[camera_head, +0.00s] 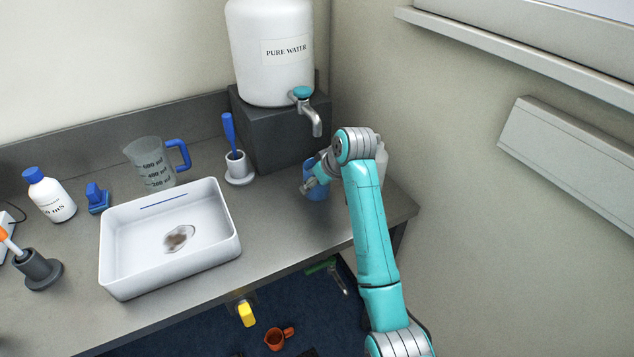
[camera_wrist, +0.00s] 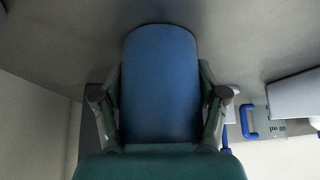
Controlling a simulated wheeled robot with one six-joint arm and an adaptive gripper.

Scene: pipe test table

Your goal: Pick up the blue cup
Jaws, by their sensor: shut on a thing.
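The blue cup (camera_head: 317,188) stands on the grey table at the right, below the tap of the water container, partly hidden by my arm. In the wrist view the blue cup (camera_wrist: 161,85) fills the middle, between my two fingers. My gripper (camera_wrist: 162,100) is shut on it, with one finger against each side. In the head view my gripper (camera_head: 310,184) reaches the cup from the right. Whether the cup's base touches the table is hard to tell.
A white water container (camera_head: 272,75) with a tap (camera_head: 312,115) stands on a dark block (camera_head: 280,140) behind the cup. A white tray (camera_head: 122,278), a measuring jug (camera_head: 152,162) and a small white holder (camera_head: 238,170) stand to the left. An orange cup (camera_head: 275,340) is on the floor.

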